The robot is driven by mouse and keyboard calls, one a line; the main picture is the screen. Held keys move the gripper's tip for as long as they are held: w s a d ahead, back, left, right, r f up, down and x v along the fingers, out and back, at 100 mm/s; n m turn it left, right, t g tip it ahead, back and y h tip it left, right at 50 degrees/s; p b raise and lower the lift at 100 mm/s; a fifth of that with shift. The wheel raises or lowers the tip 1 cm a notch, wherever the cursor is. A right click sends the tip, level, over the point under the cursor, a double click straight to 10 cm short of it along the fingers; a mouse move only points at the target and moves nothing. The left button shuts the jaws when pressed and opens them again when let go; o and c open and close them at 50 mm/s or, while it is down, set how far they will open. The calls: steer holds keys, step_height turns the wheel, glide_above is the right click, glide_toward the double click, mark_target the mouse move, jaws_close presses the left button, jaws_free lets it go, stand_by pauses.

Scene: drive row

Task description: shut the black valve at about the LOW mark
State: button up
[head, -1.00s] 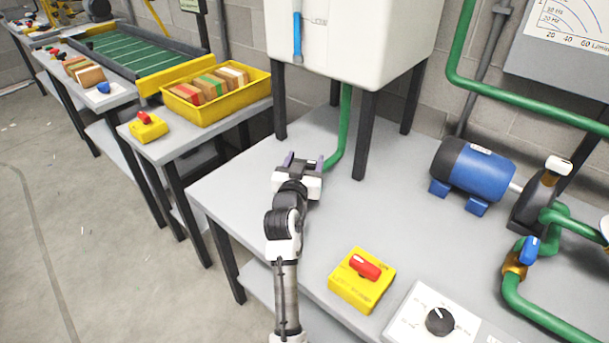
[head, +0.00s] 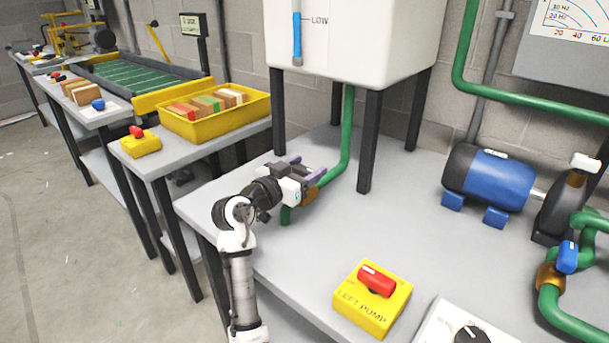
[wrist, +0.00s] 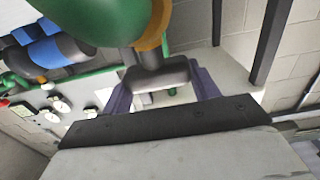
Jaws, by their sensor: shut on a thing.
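My gripper (head: 304,180) is below the white tank (head: 350,40), at the brass valve body (head: 312,194) on the green drain pipe. In the wrist view the black valve handle (wrist: 158,75) sits between my two purple fingers, and the gripper is shut on it. In the head view my gripper hides most of the handle. The brass fitting (wrist: 152,38) and green pipe (wrist: 105,20) fill the top of the wrist view. The blue column in the tank's sight gauge (head: 297,38) tops out close to the LOW mark (head: 319,20), seemingly slightly above it.
The tank's dark legs (head: 369,140) stand near my gripper. A yellow LEFT PUMP box with a red switch (head: 376,280) and a dial box (head: 468,333) are at the bench front. A blue motor (head: 490,183) and blue-handled valve (head: 567,256) are at right.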

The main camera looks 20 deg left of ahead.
stand_by(0.4)
steer(key=o, duration=1)
steer(key=b+v, duration=0.1)
steer(key=v, duration=1.2)
steer(key=shift+s+a, duration=0.2)
steer(key=shift+s, duration=0.15)
